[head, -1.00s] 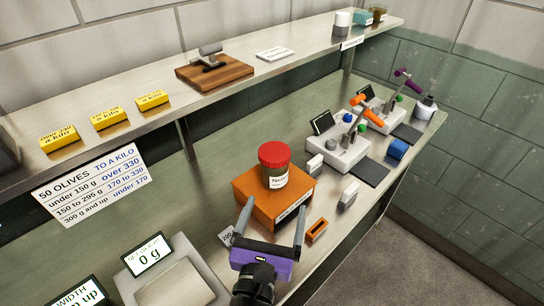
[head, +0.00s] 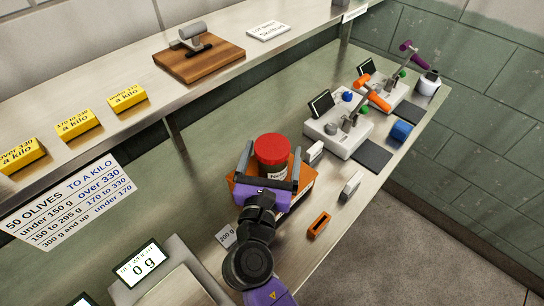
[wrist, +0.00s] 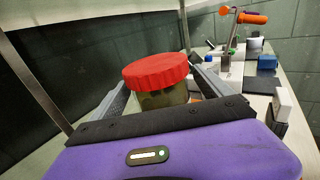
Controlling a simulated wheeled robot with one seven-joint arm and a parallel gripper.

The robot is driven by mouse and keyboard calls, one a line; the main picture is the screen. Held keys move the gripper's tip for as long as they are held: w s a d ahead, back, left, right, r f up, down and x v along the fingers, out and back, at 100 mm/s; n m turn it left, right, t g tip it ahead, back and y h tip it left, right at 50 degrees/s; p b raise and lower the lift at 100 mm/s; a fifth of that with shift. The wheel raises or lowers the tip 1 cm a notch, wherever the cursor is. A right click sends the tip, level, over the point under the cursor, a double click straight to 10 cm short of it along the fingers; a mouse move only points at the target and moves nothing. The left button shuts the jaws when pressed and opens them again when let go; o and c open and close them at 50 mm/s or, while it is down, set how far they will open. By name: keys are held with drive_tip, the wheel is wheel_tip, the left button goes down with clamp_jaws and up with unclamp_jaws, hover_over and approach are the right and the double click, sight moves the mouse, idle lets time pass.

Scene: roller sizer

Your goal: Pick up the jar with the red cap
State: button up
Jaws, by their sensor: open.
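The jar with the red cap (head: 272,150) stands upright on an orange block (head: 305,190) on the counter. Its pale label is partly visible. My gripper (head: 271,165) is open, with one finger on each side of the jar. In the wrist view the jar's red cap (wrist: 156,71) rises above the purple gripper body, between the two grey fingers (wrist: 160,95). The lower part of the jar is hidden behind the gripper there. I cannot tell whether either finger touches it.
A scale reading 0 g (head: 143,262) is at the lower left. A small orange holder (head: 318,225) and a white-grey block (head: 350,186) lie to the right. Lever machines (head: 340,125) stand farther back. A shelf with yellow blocks (head: 79,124) runs above the counter.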

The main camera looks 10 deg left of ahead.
drive_tip(key=shift+w+d, duration=0.1)
drive_tip(key=shift+w, duration=1.1)
drive_tip(key=c, duration=1.7)
drive_tip(key=shift+c, duration=0.8)
drive_tip(key=shift+r, duration=0.15)
